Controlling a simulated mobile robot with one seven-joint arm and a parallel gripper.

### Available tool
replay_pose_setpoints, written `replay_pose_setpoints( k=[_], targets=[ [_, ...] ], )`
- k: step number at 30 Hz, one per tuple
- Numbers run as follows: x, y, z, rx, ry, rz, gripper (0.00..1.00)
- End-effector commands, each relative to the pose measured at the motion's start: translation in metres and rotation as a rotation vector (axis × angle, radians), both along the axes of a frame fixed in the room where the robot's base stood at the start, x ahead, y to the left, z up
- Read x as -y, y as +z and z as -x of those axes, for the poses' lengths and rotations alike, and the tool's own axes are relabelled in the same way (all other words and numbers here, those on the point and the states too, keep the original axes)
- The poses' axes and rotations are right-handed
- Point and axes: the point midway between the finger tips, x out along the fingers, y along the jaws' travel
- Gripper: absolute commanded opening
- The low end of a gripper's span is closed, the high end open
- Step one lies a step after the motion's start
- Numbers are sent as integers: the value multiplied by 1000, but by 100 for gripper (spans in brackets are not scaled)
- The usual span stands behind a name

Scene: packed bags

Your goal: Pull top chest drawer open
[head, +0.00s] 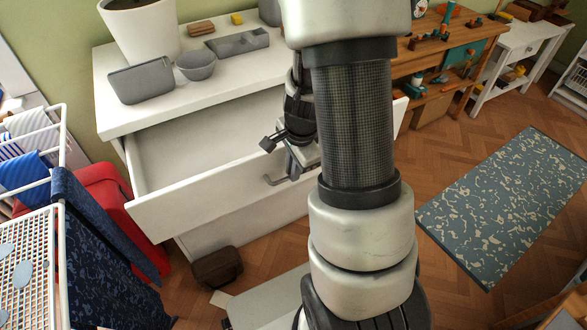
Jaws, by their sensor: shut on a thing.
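The white chest (112,110) stands against the wall at the upper left in the head view. Its top drawer (190,203) is pulled out, and its bare white inside shows. The grey handle (272,181) is on the drawer's front. My gripper (284,160) is at the drawer front by the handle, shut on the handle. My own arm hides the right part of the drawer and most of the grip.
A plant pot (140,35), a grey bin (141,82), a bowl (196,66) and a divided tray (236,43) stand on the chest. A drying rack (62,185) and red suitcase (115,205) crowd the left. A brown bag (217,268) lies below the drawer. A patterned rug (510,200) lies right.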

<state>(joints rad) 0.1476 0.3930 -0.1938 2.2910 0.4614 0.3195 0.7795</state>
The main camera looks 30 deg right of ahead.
Motion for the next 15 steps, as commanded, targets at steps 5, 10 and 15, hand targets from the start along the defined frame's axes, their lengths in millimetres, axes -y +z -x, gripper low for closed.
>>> replay_pose_setpoints(
  k=[5,10,15],
  targets=[
    [-1,0,-1,1,1,0,24],
    [0,0,-1,1,0,0,28],
    [0,2,0,1,0,0,28]
  ],
)
